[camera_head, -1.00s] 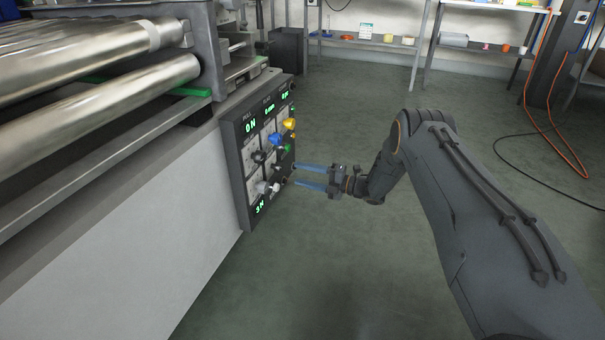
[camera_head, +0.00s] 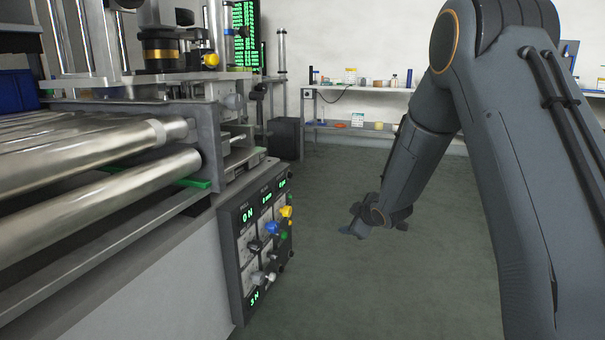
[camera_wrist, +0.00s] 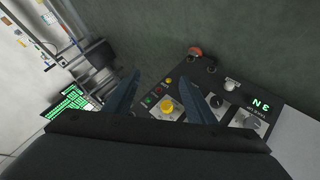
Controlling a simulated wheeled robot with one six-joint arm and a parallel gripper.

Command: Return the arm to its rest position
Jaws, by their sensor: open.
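My gripper (camera_wrist: 163,98) shows in the wrist view as two blue-grey fingers spread apart with nothing between them touching either one. Beyond the fingers lies the control panel, with a yellow knob (camera_wrist: 168,105), several black and silver knobs and a red button (camera_wrist: 195,52). In the head view my arm is folded on the right side, bent at a high elbow, and its wrist hangs over open floor to the right of the control panel (camera_head: 240,262). The gripper is apart from the panel.
The labelling machine with its metal rollers (camera_head: 100,155) fills the left side. A dark bin (camera_head: 286,138) stands behind it. Shelves (camera_head: 370,88) with small items line the back wall. The green floor (camera_head: 340,270) between panel and arm is clear.

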